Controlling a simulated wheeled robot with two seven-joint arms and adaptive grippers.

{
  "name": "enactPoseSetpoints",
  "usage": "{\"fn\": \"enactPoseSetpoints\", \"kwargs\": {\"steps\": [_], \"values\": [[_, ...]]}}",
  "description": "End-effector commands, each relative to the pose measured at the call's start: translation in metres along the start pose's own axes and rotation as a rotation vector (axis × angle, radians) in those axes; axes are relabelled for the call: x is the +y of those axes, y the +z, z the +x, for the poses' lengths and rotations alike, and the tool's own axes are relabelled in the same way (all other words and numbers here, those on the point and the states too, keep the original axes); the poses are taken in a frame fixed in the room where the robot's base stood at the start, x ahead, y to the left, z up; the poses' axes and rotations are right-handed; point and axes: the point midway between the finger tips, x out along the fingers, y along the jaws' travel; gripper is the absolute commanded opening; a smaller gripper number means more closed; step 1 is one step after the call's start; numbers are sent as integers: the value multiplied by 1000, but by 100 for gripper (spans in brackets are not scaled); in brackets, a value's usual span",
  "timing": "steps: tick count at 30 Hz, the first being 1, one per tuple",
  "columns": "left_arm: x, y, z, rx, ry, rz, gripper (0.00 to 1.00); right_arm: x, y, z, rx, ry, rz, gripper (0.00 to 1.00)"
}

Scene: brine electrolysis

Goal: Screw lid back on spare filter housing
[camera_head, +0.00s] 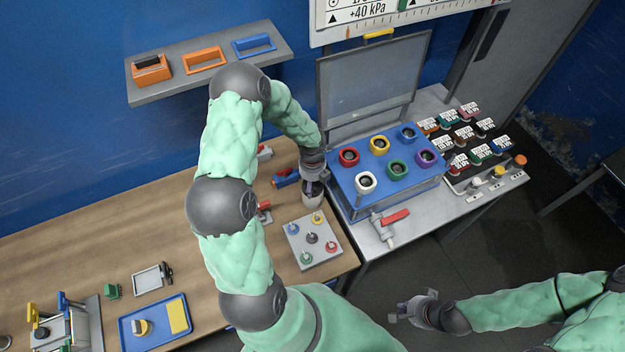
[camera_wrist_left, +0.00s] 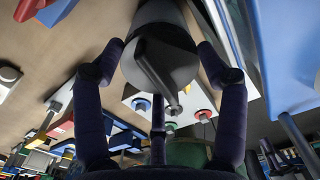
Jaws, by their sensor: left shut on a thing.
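My left gripper (camera_head: 313,178) is low over the right end of the wooden table, shut on a grey cylinder (camera_head: 312,199). In the left wrist view my left gripper's (camera_wrist_left: 164,55) dark fingers lie on both sides of this grey cylinder (camera_wrist_left: 158,22), which has a dark end with a tapered, fin-like piece. I cannot tell whether the cylinder is the filter housing, its lid or both, nor whether it touches the table. My right gripper (camera_head: 407,314) is away at the lower right with nothing visible in it; its finger opening is unclear.
A light plate (camera_head: 300,259) with coloured knobs stands just in front of the cylinder. A blue box (camera_head: 349,193) with coloured rings is close on the right. The table's middle (camera_head: 150,240) is mostly clear.

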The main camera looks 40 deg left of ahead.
Motion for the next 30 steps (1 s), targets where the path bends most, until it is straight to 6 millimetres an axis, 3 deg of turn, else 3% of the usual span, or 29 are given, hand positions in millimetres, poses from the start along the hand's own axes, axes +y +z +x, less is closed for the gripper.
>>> {"fn": "enactPoseSetpoints", "kwargs": {"steps": [9, 23, 30], "values": [[0, 1, -3, 0, 0, 244, 34, -10, 1, -28, 0, 0, 0, 0], [0, 1, -1, -2, -1, 306, 34, -11, 1, -31, 0, 0, 0, 0], [0, 1, -4, 1, -1, 461, 34, -18, 2, -50, 0, 0, 0, 0]]}}
